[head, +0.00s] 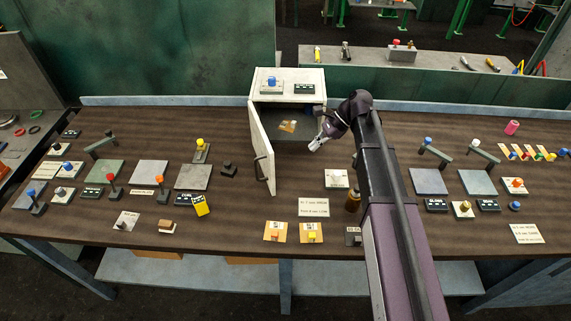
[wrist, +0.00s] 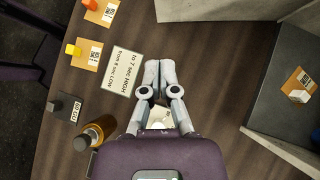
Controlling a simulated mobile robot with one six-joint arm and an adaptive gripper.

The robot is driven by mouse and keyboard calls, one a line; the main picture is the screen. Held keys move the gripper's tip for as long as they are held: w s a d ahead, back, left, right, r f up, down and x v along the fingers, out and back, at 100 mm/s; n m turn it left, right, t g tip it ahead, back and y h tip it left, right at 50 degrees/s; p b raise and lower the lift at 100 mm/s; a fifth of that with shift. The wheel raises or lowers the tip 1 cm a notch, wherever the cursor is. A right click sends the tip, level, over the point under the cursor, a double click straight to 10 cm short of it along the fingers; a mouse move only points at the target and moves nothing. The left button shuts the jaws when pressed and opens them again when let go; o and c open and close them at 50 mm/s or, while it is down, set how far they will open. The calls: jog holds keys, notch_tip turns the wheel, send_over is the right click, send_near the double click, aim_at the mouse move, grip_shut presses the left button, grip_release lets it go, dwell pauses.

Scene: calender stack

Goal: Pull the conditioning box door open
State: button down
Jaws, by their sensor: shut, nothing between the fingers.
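The conditioning box (head: 290,77) is a white box at the back middle of the table. Its white door (head: 261,140) stands wide open, swung out toward the front from the box's left side. The dark door handle (head: 261,168) is on the door's outer face, near its free edge. My gripper (head: 315,146) is in front of the box opening, to the right of the door and apart from it. In the wrist view its fingers (wrist: 158,78) are together and empty. The door (wrist: 225,8) shows at the top there, and the open box interior (wrist: 270,95) at the right.
An orange card with a pale block (wrist: 299,95) lies inside the box. A label (head: 313,207), a brown bottle (head: 352,202) and cards with coloured blocks (head: 277,232) lie in front. Panels, levers and knobs fill both sides.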

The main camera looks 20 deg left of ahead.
jog(key=shift+s+r, duration=0.1)
dwell(0.3)
jog(key=s+a+r+b+x, duration=0.1)
jog(key=r+b+x, duration=0.1)
jog(key=b+x, duration=0.5)
jog(key=shift+x, duration=3.1)
jog(key=shift+a+r, duration=0.1)
